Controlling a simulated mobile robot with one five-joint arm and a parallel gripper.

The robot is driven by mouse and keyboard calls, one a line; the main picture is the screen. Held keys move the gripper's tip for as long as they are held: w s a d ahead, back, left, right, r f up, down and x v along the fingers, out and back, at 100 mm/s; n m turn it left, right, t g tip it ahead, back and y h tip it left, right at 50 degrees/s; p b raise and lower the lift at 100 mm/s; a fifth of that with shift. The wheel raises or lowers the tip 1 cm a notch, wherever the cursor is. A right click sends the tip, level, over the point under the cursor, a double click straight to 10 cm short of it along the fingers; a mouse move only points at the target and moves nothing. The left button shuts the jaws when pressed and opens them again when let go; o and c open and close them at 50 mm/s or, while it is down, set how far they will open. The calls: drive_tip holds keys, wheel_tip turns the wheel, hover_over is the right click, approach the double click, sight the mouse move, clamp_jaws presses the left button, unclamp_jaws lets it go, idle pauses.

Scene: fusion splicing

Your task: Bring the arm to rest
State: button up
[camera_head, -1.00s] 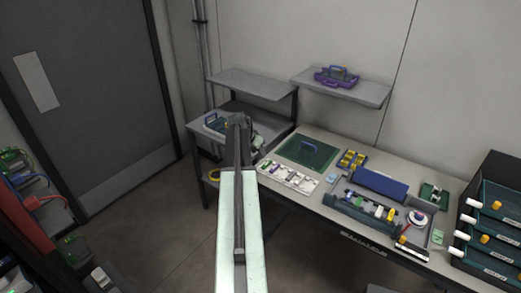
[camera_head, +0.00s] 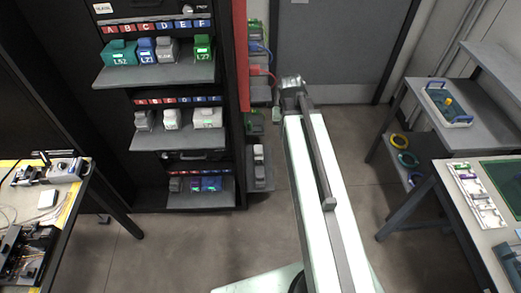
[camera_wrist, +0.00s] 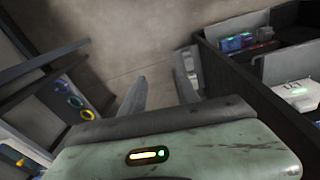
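My arm reaches forward from the bottom of the head view, light green with a dark bar along it. My gripper (camera_head: 290,88) is at its far end, over the floor between the dark rack and the right-hand shelves. In the wrist view my gripper (camera_wrist: 160,78) has its two fingers apart, with only bare floor between them. It holds nothing that I can see.
A dark rack (camera_head: 122,173) with lettered shelves of devices stands left of the arm. A workbench (camera_head: 90,180) is at far left. At right are a shelf with a blue-handled tray (camera_head: 447,105) and a bench with a white strip tray (camera_head: 478,196). Open floor (camera_head: 345,145) lies between.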

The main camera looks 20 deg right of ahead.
drive_tip(key=s+a+n, duration=0.1)
drive_tip(key=a+n, duration=0.1)
drive_tip(key=a, duration=0.5)
drive_tip(key=s+a+n+y, duration=0.1)
drive_tip(key=s+a+n, duration=0.1)
drive_tip(key=a, duration=0.5)
drive_tip(key=shift+s+a+g, duration=0.25)
drive_tip(key=shift+a+g, duration=0.05)
drive_tip(key=shift+a, duration=0.05)
